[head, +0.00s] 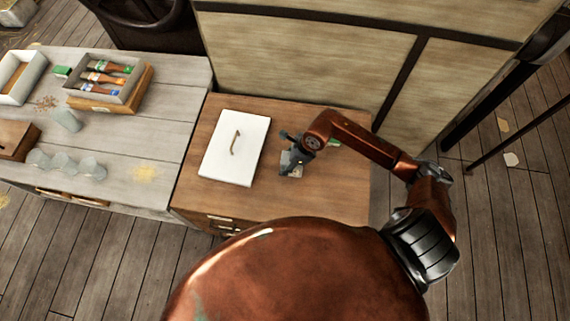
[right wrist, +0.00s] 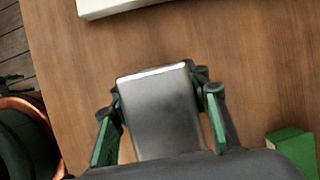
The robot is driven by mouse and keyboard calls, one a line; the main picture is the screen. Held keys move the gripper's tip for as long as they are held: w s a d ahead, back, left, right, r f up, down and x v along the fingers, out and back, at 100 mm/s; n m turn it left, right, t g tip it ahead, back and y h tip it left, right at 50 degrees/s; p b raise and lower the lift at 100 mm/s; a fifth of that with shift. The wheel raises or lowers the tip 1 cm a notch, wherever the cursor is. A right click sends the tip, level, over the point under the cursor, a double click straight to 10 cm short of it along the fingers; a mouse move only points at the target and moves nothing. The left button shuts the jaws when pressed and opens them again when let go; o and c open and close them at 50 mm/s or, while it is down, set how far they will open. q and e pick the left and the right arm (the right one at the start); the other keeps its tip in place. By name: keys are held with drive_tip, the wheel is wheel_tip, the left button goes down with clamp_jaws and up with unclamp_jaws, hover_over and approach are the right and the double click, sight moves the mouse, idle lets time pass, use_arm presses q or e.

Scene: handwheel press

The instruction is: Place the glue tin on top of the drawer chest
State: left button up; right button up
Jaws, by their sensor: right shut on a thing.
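The glue tin (right wrist: 160,112), a plain grey metal box with rounded corners, is between the fingers of my right gripper (head: 292,152). The gripper is shut on it. In the head view the tin (head: 291,169) shows small and partly covered by the gripper, over the brown wooden top of the drawer chest (head: 225,192). I cannot tell whether its underside touches the chest top. My left gripper is not in view.
A white panel with a handle (head: 230,165) lies on the chest top, left of the tin. A small green block (right wrist: 292,150) is at the right. A grey workbench (head: 130,165) with bottles in a box (head: 108,80) and several glass jars (head: 65,163) adjoins on the left.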

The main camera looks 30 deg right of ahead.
drive_tip(key=shift+f, duration=0.6)
drive_tip(key=shift+f, duration=0.1)
drive_tip(key=o, duration=1.6)
drive_tip(key=shift+o, duration=0.2)
drive_tip(key=p+v, duration=0.2)
drive_tip(key=v, duration=1)
